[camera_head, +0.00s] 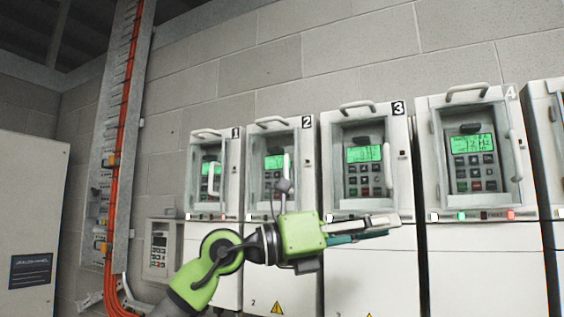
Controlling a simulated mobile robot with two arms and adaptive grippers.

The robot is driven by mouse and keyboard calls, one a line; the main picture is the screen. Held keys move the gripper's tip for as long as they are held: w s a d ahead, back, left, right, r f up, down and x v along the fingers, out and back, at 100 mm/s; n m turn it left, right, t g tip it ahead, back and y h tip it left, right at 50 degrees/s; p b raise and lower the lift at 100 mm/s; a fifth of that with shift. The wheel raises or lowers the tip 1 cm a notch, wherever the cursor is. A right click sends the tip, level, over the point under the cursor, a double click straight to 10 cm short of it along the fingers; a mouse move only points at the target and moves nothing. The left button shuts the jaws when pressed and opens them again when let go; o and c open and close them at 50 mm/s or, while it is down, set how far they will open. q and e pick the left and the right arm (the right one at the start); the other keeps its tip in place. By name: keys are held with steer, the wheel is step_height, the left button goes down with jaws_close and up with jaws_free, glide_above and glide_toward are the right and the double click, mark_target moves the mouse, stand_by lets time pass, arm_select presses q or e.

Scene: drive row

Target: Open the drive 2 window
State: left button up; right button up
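Drive 2 (307,168) is the second white cabinet from the left in the row. Its framed window (254,165) looks shut over a lit green display and keypad, with an upright white handle (286,164) at its right side. My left gripper (392,226) points right, in front of the lower part of drive 3 and below its window, to the right of and lower than the drive 2 window. It is seen side-on, its fingers overlapping, so its opening is unclear. A grey part of my arm rises over the bottom of the drive 2 window. My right gripper is not in view.
Drive 1 (235,170) stands to the left, drive 3 (402,180) and drive 4 (428,170) to the right, each with a handled window. A small keypad box (160,250), orange cables (122,125) and a grey cabinet (35,200) are at left.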

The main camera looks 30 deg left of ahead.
arm_select(q)
steer(key=s+a+r+n+t+y, duration=0.1)
steer(key=s+a+r+t+y, duration=0.25)
steer(key=a+r+y, duration=0.55)
steer(key=n+t+y, duration=0.3)
glide_toward(285, 161)
steer(key=shift+g, duration=0.25)
steer(key=w+p, duration=0.1)
steer(key=w, duration=0.1)
steer(key=w+d+p, duration=0.1)
steer(key=w+p, duration=0.1)
steer(key=w, duration=0.1)
steer(key=w+p, duration=0.1)
steer(key=w, duration=0.1)
steer(key=shift+w+d+r+p, duration=0.15)
steer(key=shift+w+p, duration=0.2)
steer(key=shift+p, duration=0.05)
steer(key=shift+w, duration=0.6)
jaws_close()
